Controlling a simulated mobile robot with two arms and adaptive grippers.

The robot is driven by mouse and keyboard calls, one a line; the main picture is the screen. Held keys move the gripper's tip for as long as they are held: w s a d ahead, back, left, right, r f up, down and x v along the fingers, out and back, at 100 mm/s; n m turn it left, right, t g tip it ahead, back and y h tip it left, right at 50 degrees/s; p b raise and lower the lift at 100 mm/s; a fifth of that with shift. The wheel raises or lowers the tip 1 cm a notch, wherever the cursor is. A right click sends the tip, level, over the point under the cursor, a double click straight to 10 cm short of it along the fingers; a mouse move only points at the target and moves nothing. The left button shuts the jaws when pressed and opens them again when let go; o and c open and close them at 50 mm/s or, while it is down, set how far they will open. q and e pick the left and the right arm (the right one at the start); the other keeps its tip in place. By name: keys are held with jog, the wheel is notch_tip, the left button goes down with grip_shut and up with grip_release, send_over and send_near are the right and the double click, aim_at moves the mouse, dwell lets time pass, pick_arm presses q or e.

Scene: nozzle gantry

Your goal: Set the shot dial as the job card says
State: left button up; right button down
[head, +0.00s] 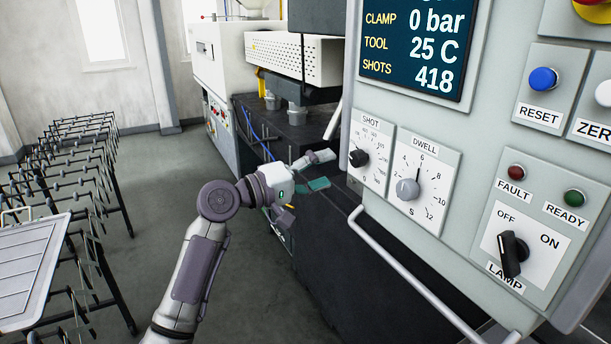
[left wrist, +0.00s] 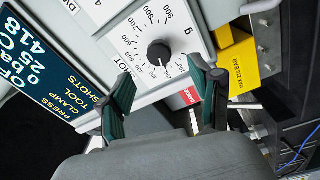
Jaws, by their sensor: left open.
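The shot dial (head: 359,157) is a small black knob on a white scale plate marked SHOT, on the left of the grey control panel. In the left wrist view the same black knob (left wrist: 159,54) shows with a scale in g, printed up to about 900. I cannot read its setting for sure. My left gripper (head: 319,171) is open and empty, just left of the plate in the head view. In the left wrist view its two dark green fingers (left wrist: 165,92) stand apart, below and either side of the knob, without touching it. No job card is legible. My right gripper is not in view.
The dwell dial (head: 408,188) sits right of the shot dial. A display (head: 415,45) reads SHOTS 418. The reset button (head: 543,79) and lamp switch (head: 511,254) are further right. A handrail (head: 410,270) runs below the panel. Racks (head: 85,170) stand at left; floor between is clear.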

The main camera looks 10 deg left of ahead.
pick_arm(q)
jog(key=shift+v, duration=2.15)
jog(key=shift+f, duration=0.1)
jog(key=w+a+f+n+g+y+b, duration=0.1)
jog(key=a+f+y+b, duration=0.2)
jog(key=f, duration=1.8)
jog(key=a+f+n+y+b, duration=0.15)
jog(key=a+f+y, duration=0.3)
jog(key=f, duration=1.55)
jog(key=s+a+f+g+y, duration=0.15)
jog(key=s+f, duration=0.25)
jog(key=f, duration=0.5)
jog(key=s+f+g+y, duration=0.15)
jog(key=s+f, duration=0.25)
jog(key=f, duration=0.4)
jog(key=s+a+f+m+g+y+b, duration=0.2)
jog(key=s+f, duration=0.9)
jog(key=s, duration=0.1)
jog(key=s+a+f+m+g+y+b, duration=0.1)
jog(key=s+a+f+m, duration=0.15)
jog(key=s+f, duration=0.85)
jog(key=s+f+m+g+b, duration=0.1)
jog(key=s+f, duration=0.3)
jog(key=s, duration=0.9)
jog(key=s+f+m+g+y+b, duration=0.1)
jog(key=s+f+m, duration=0.3)
jog(key=s, duration=0.8)
jog(key=shift+s+f+g, duration=0.4)
jog(key=shift+f+g, duration=0.25)
jog(key=shift+g, duration=0.05)
